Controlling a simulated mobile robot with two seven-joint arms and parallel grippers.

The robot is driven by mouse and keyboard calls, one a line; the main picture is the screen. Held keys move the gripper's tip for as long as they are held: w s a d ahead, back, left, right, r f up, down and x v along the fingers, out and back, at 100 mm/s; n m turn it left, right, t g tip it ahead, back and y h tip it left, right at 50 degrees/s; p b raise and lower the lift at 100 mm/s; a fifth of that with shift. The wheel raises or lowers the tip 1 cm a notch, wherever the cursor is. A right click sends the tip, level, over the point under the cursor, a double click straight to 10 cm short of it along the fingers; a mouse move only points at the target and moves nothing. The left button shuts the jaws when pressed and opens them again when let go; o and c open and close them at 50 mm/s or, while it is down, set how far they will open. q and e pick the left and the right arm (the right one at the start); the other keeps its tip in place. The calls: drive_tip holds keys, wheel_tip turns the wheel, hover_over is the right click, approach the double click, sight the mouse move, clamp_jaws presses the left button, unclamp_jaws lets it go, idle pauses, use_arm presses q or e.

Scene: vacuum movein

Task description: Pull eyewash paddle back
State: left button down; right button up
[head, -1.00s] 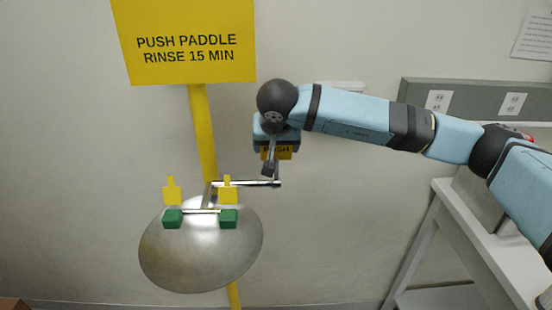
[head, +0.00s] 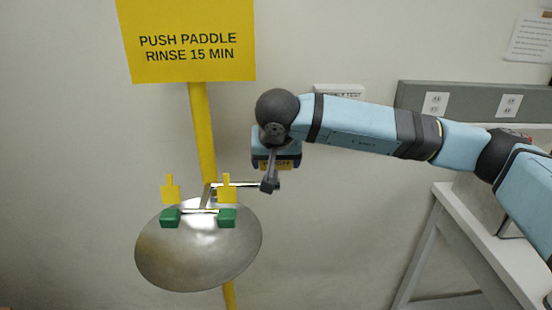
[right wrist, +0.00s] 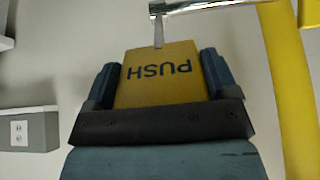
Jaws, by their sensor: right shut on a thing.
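The yellow eyewash paddle (right wrist: 160,88), marked PUSH, sits between the two fingers of my right gripper (right wrist: 156,80) in the right wrist view. The fingers are shut on its two sides. In the head view the paddle (head: 289,165) shows only as a small yellow strip below my right gripper (head: 274,160), mostly hidden by it. The paddle's thin stem (right wrist: 158,30) leads to a metal pipe (right wrist: 205,5). The eyewash bowl (head: 195,255) is round and steel, with two green spray heads (head: 198,217) above it. My left gripper is not in view.
A yellow post (head: 201,130) carries a yellow rinse sign (head: 187,40) and stands left of my right gripper. A grey outlet strip (head: 470,100) runs along the wall. A white table (head: 480,230) stands at the right. The wall behind is close.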

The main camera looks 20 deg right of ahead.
drive_tip(key=shift+f, duration=0.1)
drive_tip(key=o, duration=1.2)
drive_tip(key=shift+s, duration=0.1)
drive_tip(key=shift+r, duration=0.35)
drive_tip(key=v, duration=1.3)
drive_tip(key=shift+s+a+r+b, duration=0.1)
drive_tip(key=shift+s+a+b, duration=0.1)
drive_tip(key=shift+b, duration=0.15)
